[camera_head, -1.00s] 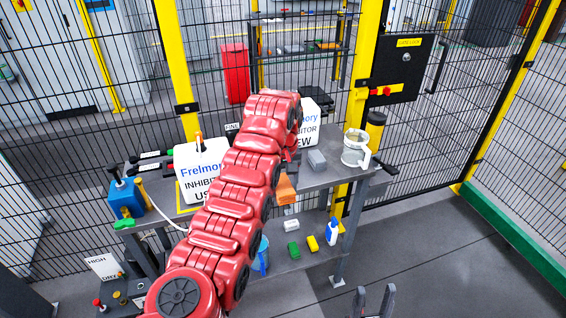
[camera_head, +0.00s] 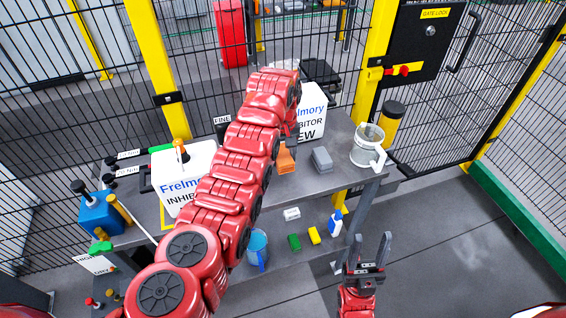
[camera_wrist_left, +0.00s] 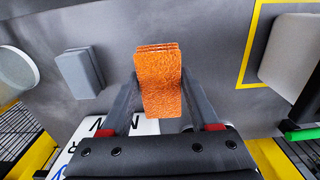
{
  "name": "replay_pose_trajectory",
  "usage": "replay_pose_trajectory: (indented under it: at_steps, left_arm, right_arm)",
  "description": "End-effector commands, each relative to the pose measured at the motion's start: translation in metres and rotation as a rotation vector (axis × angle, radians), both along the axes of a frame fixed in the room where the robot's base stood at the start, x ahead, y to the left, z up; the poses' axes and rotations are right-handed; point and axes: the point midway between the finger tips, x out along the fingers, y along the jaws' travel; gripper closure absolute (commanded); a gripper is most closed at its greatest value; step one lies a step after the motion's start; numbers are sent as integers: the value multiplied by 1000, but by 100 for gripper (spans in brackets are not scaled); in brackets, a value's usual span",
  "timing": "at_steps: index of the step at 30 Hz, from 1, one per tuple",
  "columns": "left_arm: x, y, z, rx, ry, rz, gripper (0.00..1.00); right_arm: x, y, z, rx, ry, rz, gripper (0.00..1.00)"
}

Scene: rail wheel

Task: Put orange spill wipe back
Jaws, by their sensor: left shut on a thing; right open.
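The orange spill wipe (camera_head: 286,158) is in my left gripper, over the upper shelf of the grey bench, beside the white "NEW" container. The left wrist view shows the wipe (camera_wrist_left: 159,82) between the two fingers of my left gripper (camera_wrist_left: 158,100), which is shut on it. I cannot tell whether the wipe touches the shelf. In the head view my red left arm hides part of the bench and most of the left gripper. My right gripper (camera_head: 370,255) is open and empty, at the lower right, in front of the bench.
A grey block (camera_head: 321,160) and a clear jug (camera_head: 368,147) stand right of the wipe. White containers (camera_head: 312,112) and (camera_head: 180,172) stand on the bench. Mesh fencing stands behind.

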Motion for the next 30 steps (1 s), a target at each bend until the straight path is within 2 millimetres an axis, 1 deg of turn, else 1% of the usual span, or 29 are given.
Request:
replay_pose_trajectory:
  at_steps: [1, 12, 15, 21, 24, 25, 27, 30]
  left_arm:
    - [-1, 0, -5, 1, 6, 0, 83]
    - [-1, 0, -44, 2, 5, 0, 83]
    - [0, 0, -50, -1, -1, 0, 83]
    - [1, 0, -50, 0, -2, 0, 83]
    - [1, 0, -54, -1, -1, 0, 83]
    - [1, 0, -53, -1, -1, 0, 37]
    - [1, 0, -52, -1, -1, 0, 24]
    - [1, 0, -52, -1, -1, 0, 9]
  right_arm:
    - [0, 0, 6, 0, 0, 0, 50]
    - [0, 0, 16, 0, 0, 0, 50]
    - [0, 0, 16, 0, 0, 0, 50]
    - [0, 0, 15, 0, 0, 0, 50]
    - [0, 0, 12, 0, 0, 0, 50]
    - [0, 0, 12, 0, 0, 0, 50]
    - [0, 0, 13, 0, 0, 0, 50]
    - [0, 0, 13, 0, 0, 0, 50]
